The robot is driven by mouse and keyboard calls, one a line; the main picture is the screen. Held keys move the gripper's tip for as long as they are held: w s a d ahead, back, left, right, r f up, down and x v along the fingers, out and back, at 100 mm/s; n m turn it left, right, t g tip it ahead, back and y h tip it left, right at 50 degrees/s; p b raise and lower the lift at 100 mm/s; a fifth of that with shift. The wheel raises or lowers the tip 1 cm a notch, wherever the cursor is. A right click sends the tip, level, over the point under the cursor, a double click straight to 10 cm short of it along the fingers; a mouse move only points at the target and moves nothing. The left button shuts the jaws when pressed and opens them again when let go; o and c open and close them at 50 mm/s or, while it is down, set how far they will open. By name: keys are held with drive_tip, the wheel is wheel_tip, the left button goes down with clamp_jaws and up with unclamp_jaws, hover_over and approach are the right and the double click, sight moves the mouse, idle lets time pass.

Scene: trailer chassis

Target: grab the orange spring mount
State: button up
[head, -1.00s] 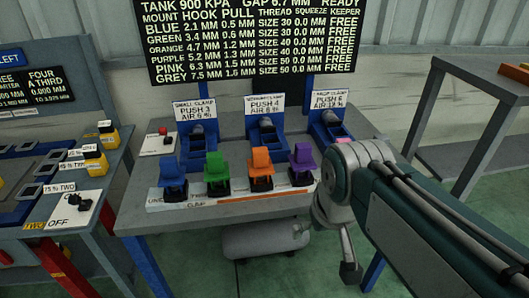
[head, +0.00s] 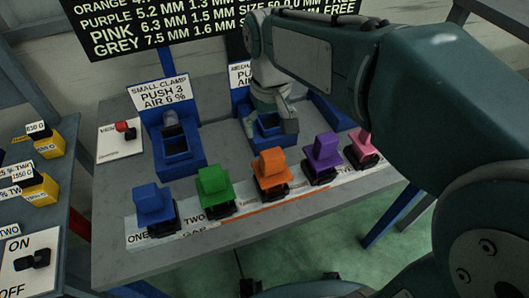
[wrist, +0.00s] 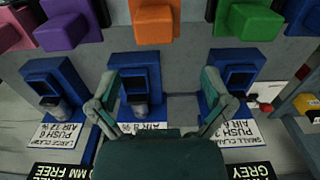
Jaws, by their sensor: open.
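The orange spring mount (head: 272,172) stands on the strip along the bench's front, in the middle of a row of coloured mounts. It also shows at the top of the wrist view (wrist: 152,22), cut off by the edge. My gripper (head: 270,125) hangs over the middle blue clamp, behind the orange mount as the head view sees it. In the wrist view my gripper's fingers (wrist: 160,80) are spread wide, with nothing held between them. The orange mount lies ahead of the fingertips, apart from them.
The green mount (head: 214,187) and purple mount (head: 323,152) flank the orange one. The blue mount (head: 152,206) and pink mount (head: 362,148) stand at the row's ends. The small clamp (head: 177,145) rises behind the row. A red-button box (head: 122,137) sits at the back left.

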sight(272, 153)
drive_tip(key=shift+w+f, duration=0.1)
drive_tip(key=shift+f, duration=0.2)
drive_tip(key=f, duration=0.4)
drive_tip(key=shift+d, duration=0.35)
wheel_tip(272, 153, down, 6)
drive_tip(key=shift+a+r, duration=0.1)
drive_tip(key=shift+a, duration=0.05)
drive_tip(key=shift+f, duration=0.2)
drive_tip(key=c, duration=1.3)
